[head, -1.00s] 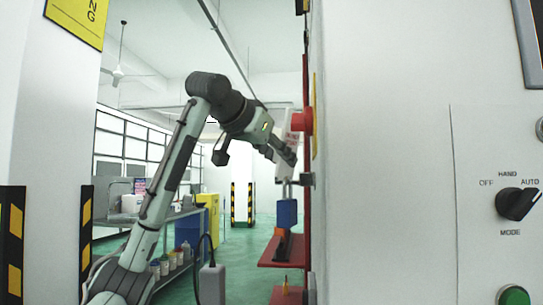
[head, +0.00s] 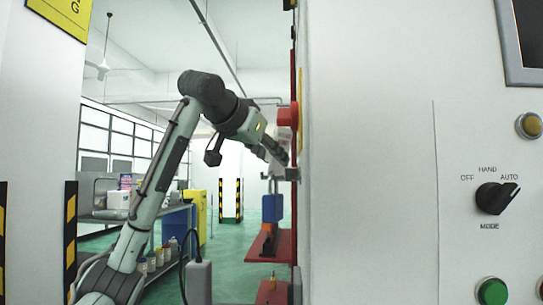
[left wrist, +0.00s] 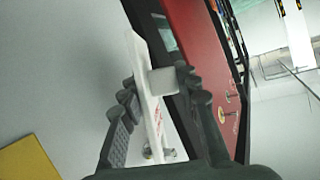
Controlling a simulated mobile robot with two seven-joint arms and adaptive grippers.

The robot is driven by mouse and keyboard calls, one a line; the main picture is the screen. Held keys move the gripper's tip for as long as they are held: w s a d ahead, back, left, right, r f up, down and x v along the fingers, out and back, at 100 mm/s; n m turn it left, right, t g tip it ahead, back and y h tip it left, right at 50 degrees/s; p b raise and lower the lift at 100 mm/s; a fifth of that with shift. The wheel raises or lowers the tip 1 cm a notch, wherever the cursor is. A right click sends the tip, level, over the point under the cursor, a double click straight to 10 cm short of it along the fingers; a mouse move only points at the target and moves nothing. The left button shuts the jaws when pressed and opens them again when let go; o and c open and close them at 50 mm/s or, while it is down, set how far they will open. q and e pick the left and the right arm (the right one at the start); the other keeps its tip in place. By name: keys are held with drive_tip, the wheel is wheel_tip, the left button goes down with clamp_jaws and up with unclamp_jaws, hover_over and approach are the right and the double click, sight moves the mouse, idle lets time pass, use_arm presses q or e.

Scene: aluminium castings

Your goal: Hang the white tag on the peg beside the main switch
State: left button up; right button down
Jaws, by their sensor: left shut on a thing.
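The white tag (left wrist: 148,95) with red print stands edge-on between the fingers of my left gripper (left wrist: 155,95) in the left wrist view. A pale block (left wrist: 165,80) lies between the tag and one finger. In the head view my left gripper (head: 279,153) is at the cabinet's side, just below a red knob (head: 287,116) that looks like the main switch; the tag is barely visible there. A small metal part (left wrist: 163,153) shows beyond the tag's lower end; I cannot tell if it is the peg. My right gripper is out of view.
The white cabinet (head: 370,130) fills the right side, with a mode dial (head: 495,197) and a green button (head: 492,291). A blue object (head: 272,208) is above a red shelf (head: 268,247) below the gripper. A striped pillar (head: 42,140) stands at left.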

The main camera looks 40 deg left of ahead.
use_arm(q)
drive_tip(key=o, duration=1.2)
drive_tip(key=shift+o, duration=0.2)
drive_tip(key=v, duration=1.2)
